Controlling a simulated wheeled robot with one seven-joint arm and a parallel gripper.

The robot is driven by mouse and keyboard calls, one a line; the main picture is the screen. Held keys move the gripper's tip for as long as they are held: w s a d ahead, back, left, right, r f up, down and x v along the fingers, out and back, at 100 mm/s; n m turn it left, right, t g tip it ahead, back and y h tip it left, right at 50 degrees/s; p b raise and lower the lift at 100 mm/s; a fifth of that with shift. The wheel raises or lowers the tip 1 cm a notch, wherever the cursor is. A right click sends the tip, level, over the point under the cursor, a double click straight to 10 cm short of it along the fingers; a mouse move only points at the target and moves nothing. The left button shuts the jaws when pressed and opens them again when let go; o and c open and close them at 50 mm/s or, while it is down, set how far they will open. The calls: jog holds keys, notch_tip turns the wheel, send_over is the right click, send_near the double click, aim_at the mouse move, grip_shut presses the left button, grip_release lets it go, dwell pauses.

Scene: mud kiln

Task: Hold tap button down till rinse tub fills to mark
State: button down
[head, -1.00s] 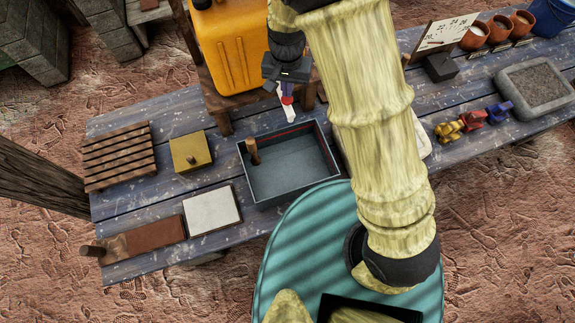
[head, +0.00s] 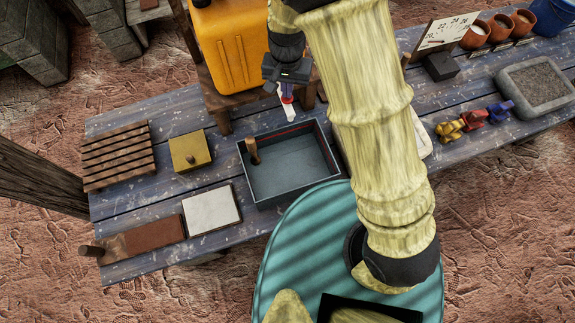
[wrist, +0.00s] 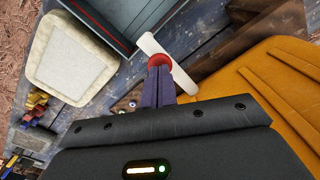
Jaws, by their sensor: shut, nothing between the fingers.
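The tap is a white spout (wrist: 182,76) with a round red button (wrist: 160,59), beside the yellow water container (head: 231,45). In the head view the white spout (head: 287,111) reaches toward the back wall of the rinse tub. My gripper (wrist: 159,70) is shut and empty, its purple fingertips at the red button; they overlap it in the wrist view, but I cannot tell how far it is pressed. The rinse tub (head: 262,203) is a grey-blue open box with a red line along its inner back wall. A wooden handle (head: 253,151) stands at its left side. No water stream is clear, and the water level is hard to tell.
On the blue plank table, a slatted rack (head: 120,157), a yellow block (head: 190,151) and a white slab (head: 212,210) lie left of the tub. Small coloured figures (head: 470,120), a grey tray (head: 507,86) and clay pots (head: 498,28) are at right. My arm hides the table's middle.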

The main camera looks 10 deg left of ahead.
jog(key=shift+f+b, duration=0.5)
jog(key=shift+f, duration=0.45)
dwell(7.0)
